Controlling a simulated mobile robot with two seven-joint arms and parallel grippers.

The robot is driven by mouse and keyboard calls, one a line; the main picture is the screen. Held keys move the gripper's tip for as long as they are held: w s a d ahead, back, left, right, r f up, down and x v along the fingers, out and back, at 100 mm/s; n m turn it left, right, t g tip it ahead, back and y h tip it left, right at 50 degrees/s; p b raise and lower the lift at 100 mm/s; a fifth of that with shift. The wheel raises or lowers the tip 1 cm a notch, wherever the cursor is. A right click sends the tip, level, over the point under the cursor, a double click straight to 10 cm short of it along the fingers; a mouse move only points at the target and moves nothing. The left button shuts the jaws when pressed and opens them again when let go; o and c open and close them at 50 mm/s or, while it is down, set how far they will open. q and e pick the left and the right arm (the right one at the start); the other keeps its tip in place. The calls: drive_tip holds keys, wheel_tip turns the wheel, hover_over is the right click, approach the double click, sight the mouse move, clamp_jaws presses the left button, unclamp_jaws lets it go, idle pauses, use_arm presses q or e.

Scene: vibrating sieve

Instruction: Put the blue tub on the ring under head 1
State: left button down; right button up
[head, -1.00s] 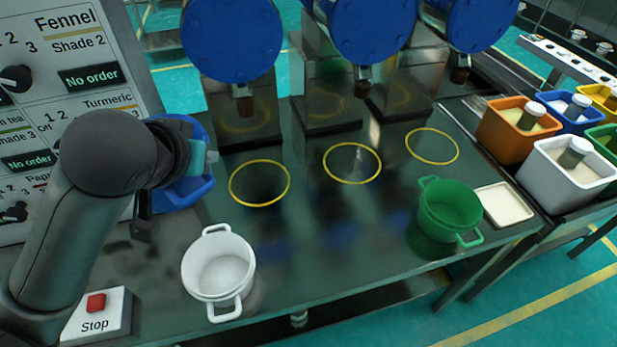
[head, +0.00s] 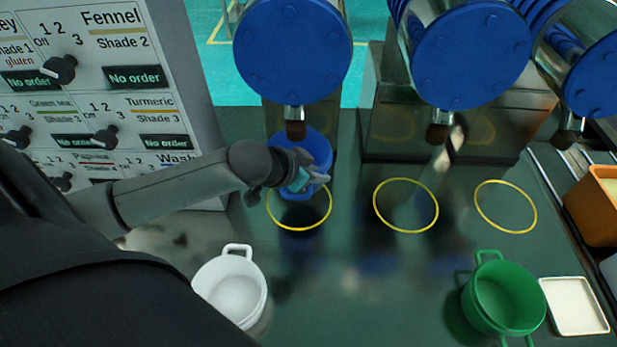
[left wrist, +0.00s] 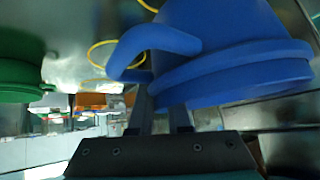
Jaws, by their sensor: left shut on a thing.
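The blue tub (head: 316,146) is under the left blue-faced head (head: 293,48), just below its spout (head: 295,118). My left gripper (head: 299,179) is shut on the tub's near side, at its handle. In the left wrist view the fingers (left wrist: 162,115) meet the handle of the tub (left wrist: 232,45). The tub covers the far part of the yellow ring (head: 300,230), whose near part shows with a dark shadow inside. It seems to be held above the table; the exact gap cannot be told. My right gripper is not in view.
A white tub (head: 232,292) stands near the front left and a green tub (head: 505,298) at the front right, beside a pale square tray (head: 574,306). Two other yellow rings (head: 406,232) (head: 506,231) are empty. A control panel (head: 190,92) stands at the left.

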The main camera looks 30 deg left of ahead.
sight(316, 190)
use_arm(q)
wheel_tip(316, 190, down, 6)
drive_tip(key=shift+a+f+b, duration=0.1)
drive_tip(key=shift+a+b, duration=0.05)
drive_tip(key=shift+b, duration=0.85)
wheel_tip(316, 190, down, 4)
drive_tip(key=shift+f+b, duration=0.1)
drive_tip(key=shift+b, duration=0.6)
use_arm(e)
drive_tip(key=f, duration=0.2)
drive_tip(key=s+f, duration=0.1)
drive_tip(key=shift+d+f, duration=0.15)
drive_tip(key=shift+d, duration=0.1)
use_arm(q)
drive_tip(key=c, duration=1.3)
unclamp_jaws()
drive_tip(key=o, duration=0.4)
drive_tip(key=shift+o, duration=0.2)
